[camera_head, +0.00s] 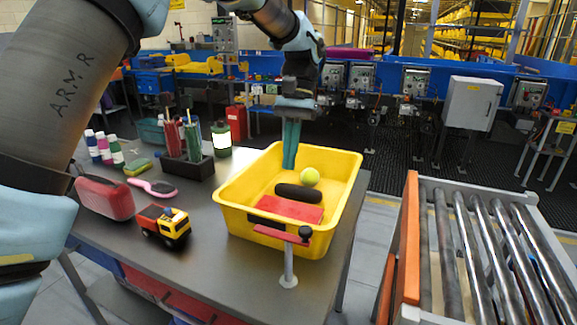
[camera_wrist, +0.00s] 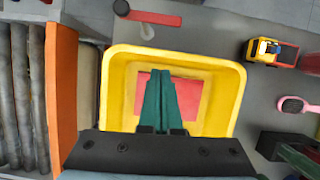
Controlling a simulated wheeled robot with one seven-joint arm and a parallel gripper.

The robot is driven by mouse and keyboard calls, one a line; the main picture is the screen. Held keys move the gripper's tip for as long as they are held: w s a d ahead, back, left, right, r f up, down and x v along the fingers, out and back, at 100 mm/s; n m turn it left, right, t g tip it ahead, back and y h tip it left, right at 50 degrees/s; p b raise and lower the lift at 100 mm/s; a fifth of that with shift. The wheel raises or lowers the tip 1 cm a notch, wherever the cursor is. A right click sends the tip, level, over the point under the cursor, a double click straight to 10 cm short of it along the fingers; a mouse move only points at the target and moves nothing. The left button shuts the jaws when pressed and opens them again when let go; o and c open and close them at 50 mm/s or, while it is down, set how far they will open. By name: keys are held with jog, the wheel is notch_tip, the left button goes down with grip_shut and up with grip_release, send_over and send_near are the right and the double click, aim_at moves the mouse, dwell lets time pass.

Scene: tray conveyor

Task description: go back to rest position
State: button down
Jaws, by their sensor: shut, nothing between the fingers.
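My gripper (camera_head: 291,165) is above the far left part of the yellow tray (camera_head: 238,222), with its green fingers pointing down and closed together. Nothing shows between the fingers. In the wrist view the gripper (camera_wrist: 160,75) is over the yellow tray (camera_wrist: 118,90), in front of a red flat object. Inside the tray lie a tennis ball (camera_head: 310,177), a dark oblong object (camera_head: 298,193) and a red flat object (camera_head: 290,208). In the wrist view the ball and the dark object are hidden behind my gripper.
A toy truck (camera_head: 165,226), a red case (camera_head: 105,199), a pink brush (camera_head: 153,187), bottles and a dark holder (camera_head: 187,168) stand left on the table. A red-topped post (camera_head: 288,262) stands at the tray's near side. A roller conveyor (camera_head: 480,245) is on the right.

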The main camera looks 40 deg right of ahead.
dwell(0.4)
jog(key=w+a+f+n+h, duration=0.1)
jog(key=w+a+n, duration=0.1)
jog(key=w+a, duration=0.6)
jog(key=w+a+f+n+h, duration=0.2)
jog(key=w+a+n, duration=0.15)
jog(key=a, duration=0.85)
jog(key=s+a+f+n+t, duration=0.2)
jog(key=a, duration=1)
jog(key=s+a+f+n+t+h, duration=0.1)
jog(key=s+a+f+n, duration=0.1)
jog(key=a, duration=1)
jog(key=shift+a+n+t, duration=0.3)
jog(key=shift+n+t, duration=0.1)
jog(key=shift+n, duration=0.15)
